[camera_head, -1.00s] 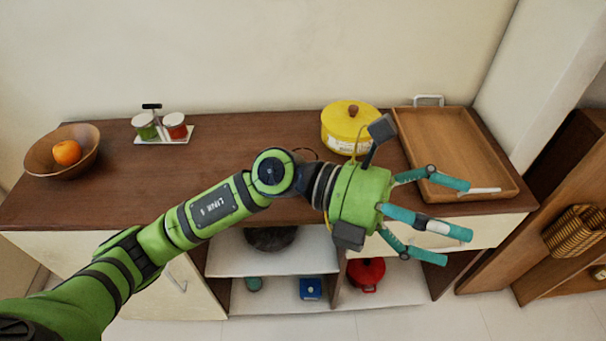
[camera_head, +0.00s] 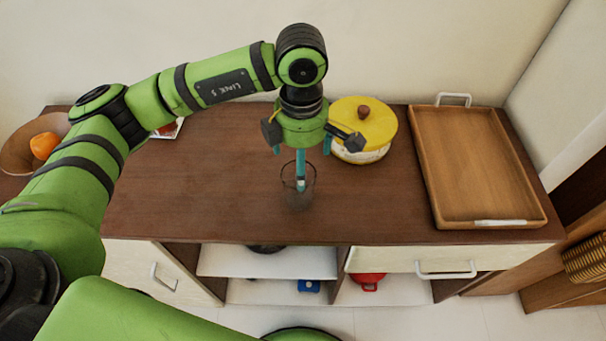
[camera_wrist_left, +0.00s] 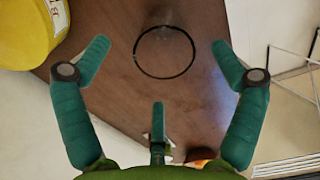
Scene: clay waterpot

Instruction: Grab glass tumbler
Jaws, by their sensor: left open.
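The glass tumbler (camera_head: 299,200) is clear and stands upright on the brown cabinet top, left of the yellow pot. My left gripper (camera_head: 301,168) is open and points down over it, with one teal finger overlapping the glass. I cannot tell whether that finger is inside, in front of or behind it. In the left wrist view the tumbler (camera_wrist_left: 165,52) shows as a dark round rim. There the open left gripper (camera_wrist_left: 161,75) has a finger on each side of the rim, apart from it, and a third finger below. My right gripper is not in view.
A yellow lidded pot (camera_head: 361,137) stands close right of the gripper. It also shows in the left wrist view (camera_wrist_left: 25,35). A wooden tray (camera_head: 465,165) lies at the right. A bowl (camera_head: 22,150) with an orange (camera_head: 44,145) is at the left. The wall is behind.

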